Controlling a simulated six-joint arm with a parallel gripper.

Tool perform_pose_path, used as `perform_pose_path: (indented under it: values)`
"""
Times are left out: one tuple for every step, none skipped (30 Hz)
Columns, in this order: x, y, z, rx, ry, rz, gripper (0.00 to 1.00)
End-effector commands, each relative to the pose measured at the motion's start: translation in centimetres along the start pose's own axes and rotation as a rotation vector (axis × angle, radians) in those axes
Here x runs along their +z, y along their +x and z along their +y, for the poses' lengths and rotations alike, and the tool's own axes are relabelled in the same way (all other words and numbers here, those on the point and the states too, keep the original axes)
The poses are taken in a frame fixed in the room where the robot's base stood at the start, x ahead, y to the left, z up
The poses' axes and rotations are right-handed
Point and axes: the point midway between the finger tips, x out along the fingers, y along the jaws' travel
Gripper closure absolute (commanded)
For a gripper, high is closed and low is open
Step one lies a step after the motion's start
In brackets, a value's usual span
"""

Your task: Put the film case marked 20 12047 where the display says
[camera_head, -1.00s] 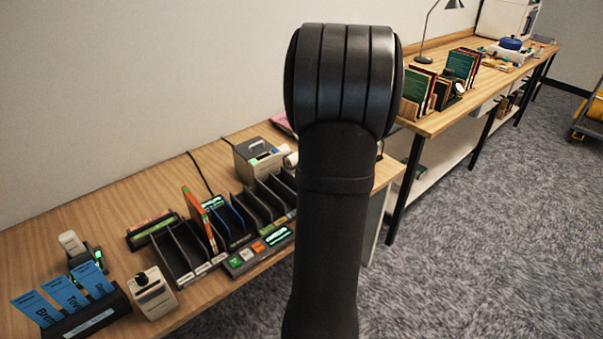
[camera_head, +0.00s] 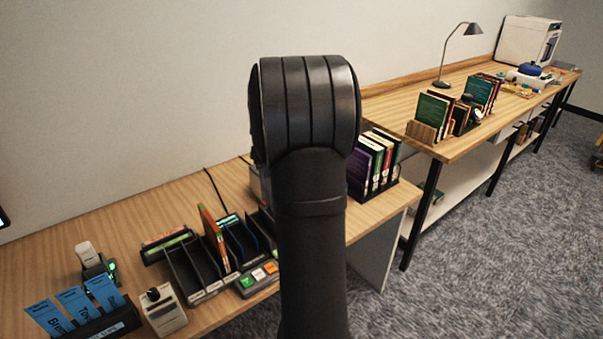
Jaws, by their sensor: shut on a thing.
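My gripper does not show; my dark arm stands upright across the middle and hides part of the desk. A dark rack of upright cases (camera_head: 375,167), purple, green, red and white, stands on the desk right of my arm. No mark 20 12047 can be read. The roller sorter (camera_head: 190,280) has several dark slots, and its right part is behind my arm. An orange-red case (camera_head: 212,236) stands upright in one slot. A small green-lit display (camera_head: 230,220) stands behind the slots; its text is too small to read.
A holder with blue cards (camera_head: 110,330) and a beige device with a black knob (camera_head: 162,310) stand at the front left. A second table (camera_head: 400,105) behind holds books, a lamp (camera_head: 457,50) and a white machine (camera_head: 528,42). The desk's left part is clear.

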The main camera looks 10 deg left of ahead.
Motion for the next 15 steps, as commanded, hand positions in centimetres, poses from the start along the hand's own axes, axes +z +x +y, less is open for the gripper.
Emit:
perform_pose_path:
  values:
    - [-0.6,0.1,-1.0,-0.009,-0.023,0.000,1.00]
    - [-0.8,0.1,-1.5,-0.014,-0.034,0.000,1.00]
    - [-1.1,0.2,-1.9,-0.019,-0.046,-0.001,1.00]
    - [-1.2,0.2,-2.2,-0.022,-0.053,-0.001,1.00]
    - [-1.3,0.2,-2.5,-0.024,-0.058,-0.001,1.00]
    - [-1.4,0.3,-2.7,-0.027,-0.064,-0.002,1.00]
    - [-1.4,0.4,-2.9,-0.028,-0.066,-0.002,1.00]
    - [-1.4,0.5,-2.9,-0.029,-0.068,-0.002,1.00]
    - [-1.4,0.7,-3.0,-0.030,-0.069,-0.003,1.00]
    - [-1.3,0.8,-3.0,-0.030,-0.069,-0.003,1.00]
    - [-1.2,1.0,-2.9,-0.030,-0.068,-0.003,1.00]
    - [-1.1,1.4,-2.9,-0.030,-0.068,-0.003,1.00]
    - [-0.9,1.6,-2.9,-0.030,-0.067,-0.004,1.00]
    - [-0.8,1.9,-2.9,-0.030,-0.067,-0.004,1.00]
    - [-0.6,2.3,-2.9,-0.030,-0.067,-0.004,1.00]
